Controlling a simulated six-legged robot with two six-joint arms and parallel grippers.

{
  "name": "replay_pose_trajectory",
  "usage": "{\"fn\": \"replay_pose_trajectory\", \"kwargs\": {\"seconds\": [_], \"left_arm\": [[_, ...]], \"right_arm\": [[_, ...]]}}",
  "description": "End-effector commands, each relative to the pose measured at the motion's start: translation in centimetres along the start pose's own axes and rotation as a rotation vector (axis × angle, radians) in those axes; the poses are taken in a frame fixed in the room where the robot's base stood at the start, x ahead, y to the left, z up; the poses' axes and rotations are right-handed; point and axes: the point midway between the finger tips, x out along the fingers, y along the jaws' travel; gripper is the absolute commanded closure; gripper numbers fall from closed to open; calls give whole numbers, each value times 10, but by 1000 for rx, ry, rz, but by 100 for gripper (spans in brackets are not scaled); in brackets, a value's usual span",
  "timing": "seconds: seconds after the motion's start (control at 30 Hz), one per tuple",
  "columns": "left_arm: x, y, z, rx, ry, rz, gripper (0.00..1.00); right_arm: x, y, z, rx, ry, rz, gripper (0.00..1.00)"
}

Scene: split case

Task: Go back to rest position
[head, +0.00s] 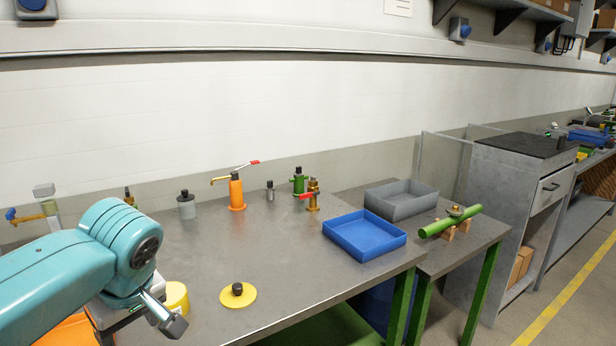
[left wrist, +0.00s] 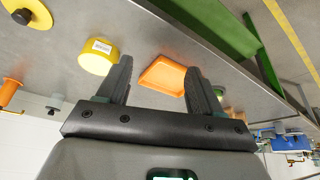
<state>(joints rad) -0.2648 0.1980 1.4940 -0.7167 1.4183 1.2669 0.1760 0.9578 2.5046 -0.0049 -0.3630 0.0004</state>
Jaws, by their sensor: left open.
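My left arm comes in from the left in the head view, with its gripper (head: 165,318) low over the front left of the grey workbench (head: 300,270). In the left wrist view the two dark fingers (left wrist: 160,82) stand wide apart with nothing between their tips. Beyond them lie a yellow cylinder (left wrist: 98,56) with a white label and an orange tray (left wrist: 164,75). The yellow cylinder (head: 177,298) is partly hidden behind my gripper in the head view. A yellow disc with a black knob (head: 246,296) lies to its right. My right gripper is not in view.
Along the back stand a grey bottle (head: 187,208), an orange dispenser (head: 236,194), a green fitting (head: 299,183) and a brass valve (head: 313,198). A blue tray (head: 364,236) is at the right. A second table holds a grey tray (head: 401,200) and a green tube (head: 450,221). The bench middle is clear.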

Motion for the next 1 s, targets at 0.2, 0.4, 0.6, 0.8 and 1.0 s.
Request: {"fn": "replay_pose_trajectory", "kwargs": {"seconds": [0.2,0.4,0.6,0.8,1.0], "left_arm": [[46,31,29,183,-88,40,34],[96,53,72,358,-198,106,34],[160,59,150,542,-367,225,34],[219,14,273,651,-547,416,34],[231,-44,335,671,-550,470,34]], "right_arm": [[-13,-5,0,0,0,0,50],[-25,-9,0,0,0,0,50],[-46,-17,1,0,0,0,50],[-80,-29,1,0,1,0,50],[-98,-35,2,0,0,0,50]]}}
